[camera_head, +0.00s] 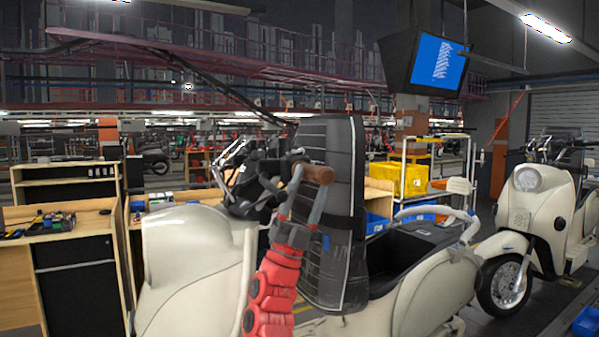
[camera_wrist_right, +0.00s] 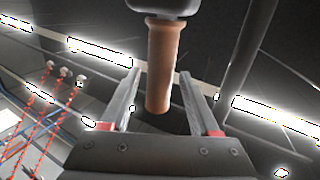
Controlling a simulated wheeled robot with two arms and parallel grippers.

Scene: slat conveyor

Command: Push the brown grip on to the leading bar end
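The brown grip (camera_head: 318,174) is at the handlebar of the cream scooter (camera_head: 190,255) in the head view. Its left end meets the dark handlebar parts (camera_head: 262,190); I cannot tell how far it sits on the bar end. In the right wrist view the brown grip (camera_wrist_right: 162,65) runs down from a dark block (camera_wrist_right: 162,6), its near end free. My right gripper (camera_head: 308,186) reaches up from below. Its fingers (camera_wrist_right: 160,98) are open on either side of the grip, with a visible gap at the left finger. The left gripper is not in view.
A tall dark panel (camera_head: 335,240) stands just behind the grip. The scooter's open dark seat well (camera_head: 405,245) lies to the right. Another cream scooter (camera_head: 545,205) stands at the far right. Wooden workbenches (camera_head: 70,225) are at the left, with a yellow bin (camera_head: 400,180) behind.

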